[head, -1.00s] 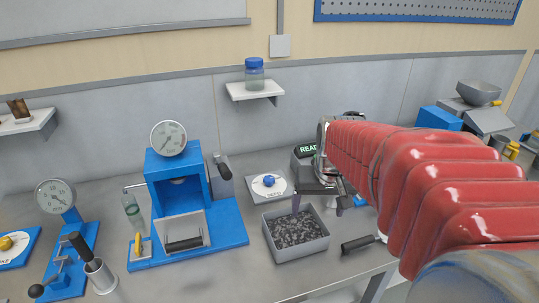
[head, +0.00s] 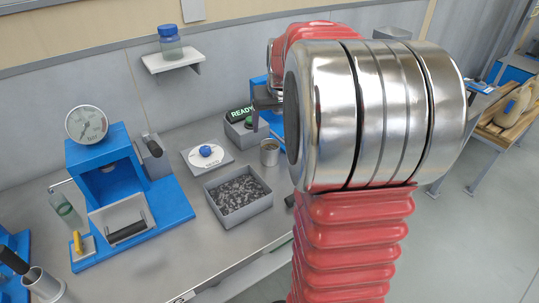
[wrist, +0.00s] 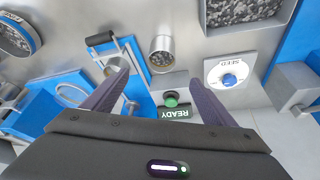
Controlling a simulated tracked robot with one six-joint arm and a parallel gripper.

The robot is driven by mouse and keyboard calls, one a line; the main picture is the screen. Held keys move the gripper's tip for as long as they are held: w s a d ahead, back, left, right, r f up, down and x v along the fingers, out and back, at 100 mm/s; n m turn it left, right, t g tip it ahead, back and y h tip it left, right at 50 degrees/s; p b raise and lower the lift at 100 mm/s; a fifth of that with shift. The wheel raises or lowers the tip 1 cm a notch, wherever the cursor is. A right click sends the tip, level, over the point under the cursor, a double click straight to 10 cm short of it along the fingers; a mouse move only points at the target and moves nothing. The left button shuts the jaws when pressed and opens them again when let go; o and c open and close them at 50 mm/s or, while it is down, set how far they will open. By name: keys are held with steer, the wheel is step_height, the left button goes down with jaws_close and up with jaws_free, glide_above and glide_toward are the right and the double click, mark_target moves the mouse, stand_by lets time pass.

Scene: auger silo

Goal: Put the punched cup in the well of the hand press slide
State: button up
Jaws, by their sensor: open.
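A small metal cup (wrist: 162,55) with grey speckled contents or a speckled bottom stands upright on the bench. It also shows in the head view (head: 270,153); I cannot make out punched holes. My gripper (wrist: 158,76) is open and empty, its two dark fingers wide apart above the bench; in the wrist view the cup appears between and beyond the tips. Left of the cup in the wrist view, a black-handled slide (wrist: 128,60) on a blue base has a round well-like opening. My arm hides most of this machine in the head view.
A grey bin of dark granules (head: 238,193), a seed plate with a blue knob (head: 206,153) and a READY box with a green button (head: 245,128) crowd around the cup. A blue press with a gauge (head: 105,160) stands left. A jar shelf (head: 172,62) is on the wall.

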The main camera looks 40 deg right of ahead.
glide_toward(270, 146)
steer(key=shift+s+a+f, duration=0.15)
steer(key=shift+s+f, duration=0.05)
steer(key=shift+f, duration=0.25)
steer(key=shift+s+a+f, duration=0.15)
steer(key=shift+s+f, duration=0.05)
steer(key=shift+f, duration=0.2)
steer(key=shift+a+x, duration=0.15)
steer(key=shift+x, duration=1.15)
steer(key=shift+a+x, duration=0.1)
steer(key=shift+x, duration=1.2)
steer(key=shift+c, duration=0.2)
steer(key=c, duration=1.3)
steer(key=shift+r, duration=5)
